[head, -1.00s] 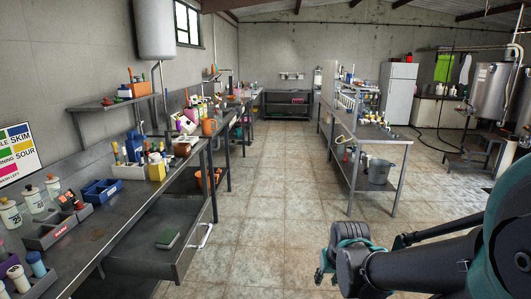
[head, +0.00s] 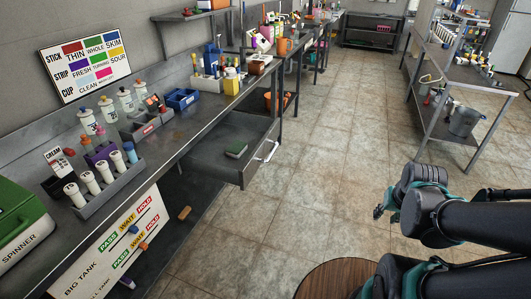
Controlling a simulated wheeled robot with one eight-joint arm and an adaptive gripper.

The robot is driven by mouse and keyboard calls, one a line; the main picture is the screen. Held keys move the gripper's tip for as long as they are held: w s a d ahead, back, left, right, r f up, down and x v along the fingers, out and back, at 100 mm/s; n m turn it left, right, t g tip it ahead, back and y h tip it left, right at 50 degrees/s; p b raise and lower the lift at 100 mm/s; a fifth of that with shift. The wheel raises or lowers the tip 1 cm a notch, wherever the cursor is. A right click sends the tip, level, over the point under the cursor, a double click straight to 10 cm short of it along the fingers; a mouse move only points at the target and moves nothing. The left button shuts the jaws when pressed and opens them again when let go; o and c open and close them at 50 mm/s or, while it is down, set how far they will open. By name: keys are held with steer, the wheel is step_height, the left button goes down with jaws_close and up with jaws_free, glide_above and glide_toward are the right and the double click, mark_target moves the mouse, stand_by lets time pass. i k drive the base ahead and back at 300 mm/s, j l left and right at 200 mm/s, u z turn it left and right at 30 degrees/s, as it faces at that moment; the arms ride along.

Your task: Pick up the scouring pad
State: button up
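The scouring pad (head: 236,149) is a small dark green block in the head view. It lies flat inside an open grey drawer (head: 215,166) pulled out under the left workbench. My gripper (head: 380,211) is at the right over the floor, well apart from the drawer and the pad. Its fingers are small, dark and partly hidden by its own body, so I cannot tell whether it is open or shut. Nothing shows in it.
The left workbench (head: 165,152) holds bottles, racks, a blue bin (head: 183,98) and a green spinner (head: 20,215). A round brown top (head: 335,279) is at the bottom. A table with a bucket (head: 464,121) stands right. Tiled floor between is clear.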

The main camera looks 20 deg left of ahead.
mark_target(238, 148)
steer(key=u, duration=1.15)
